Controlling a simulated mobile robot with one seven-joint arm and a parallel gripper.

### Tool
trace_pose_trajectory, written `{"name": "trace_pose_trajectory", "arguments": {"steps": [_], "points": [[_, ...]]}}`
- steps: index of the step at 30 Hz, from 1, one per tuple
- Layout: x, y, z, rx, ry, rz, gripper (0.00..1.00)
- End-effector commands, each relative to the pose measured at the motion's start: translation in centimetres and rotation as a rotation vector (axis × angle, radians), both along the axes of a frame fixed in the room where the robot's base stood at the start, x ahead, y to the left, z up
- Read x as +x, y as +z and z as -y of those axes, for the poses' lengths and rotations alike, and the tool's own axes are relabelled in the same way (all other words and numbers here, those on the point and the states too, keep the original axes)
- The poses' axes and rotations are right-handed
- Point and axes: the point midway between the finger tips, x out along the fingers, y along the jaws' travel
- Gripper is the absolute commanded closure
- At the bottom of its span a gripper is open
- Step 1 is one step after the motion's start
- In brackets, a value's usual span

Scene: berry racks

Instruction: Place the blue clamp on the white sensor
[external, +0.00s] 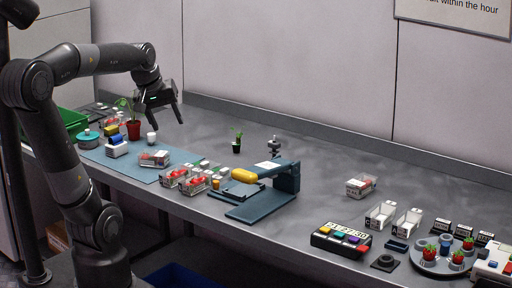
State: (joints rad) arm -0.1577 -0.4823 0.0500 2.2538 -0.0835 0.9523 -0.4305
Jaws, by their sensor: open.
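A small blue piece (116,140), which looks like the blue clamp, rests on top of a white block (117,151), which looks like the white sensor. Both are on the blue mat at the left of the bench. They are small here, so how the blue piece is seated cannot be told. My gripper (166,117) is open and empty, pointing down in the air above the back of the mat, to the right of the white block and higher than it.
A red pot with a plant (133,129), a small white cup (151,138) and a yellow piece (111,130) stand close by. Clear berry boxes (155,158) lie on and beside the mat (140,170). A blue press (287,178) stands mid-bench. The bench behind is mostly clear.

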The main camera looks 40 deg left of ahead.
Motion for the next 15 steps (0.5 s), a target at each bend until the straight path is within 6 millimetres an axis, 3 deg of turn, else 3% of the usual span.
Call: {"name": "trace_pose_trajectory", "arguments": {"steps": [1,6,10,15], "points": [[-1.7,-0.6,1.5,0.051,-0.112,0.015,0.44],[-5.7,-2.7,4.3,0.205,-0.419,0.045,0.44],[-7.4,-3.8,5.2,0.276,-0.552,0.059,0.44],[-8.0,-4.2,5.5,0.306,-0.605,0.063,0.44]]}}
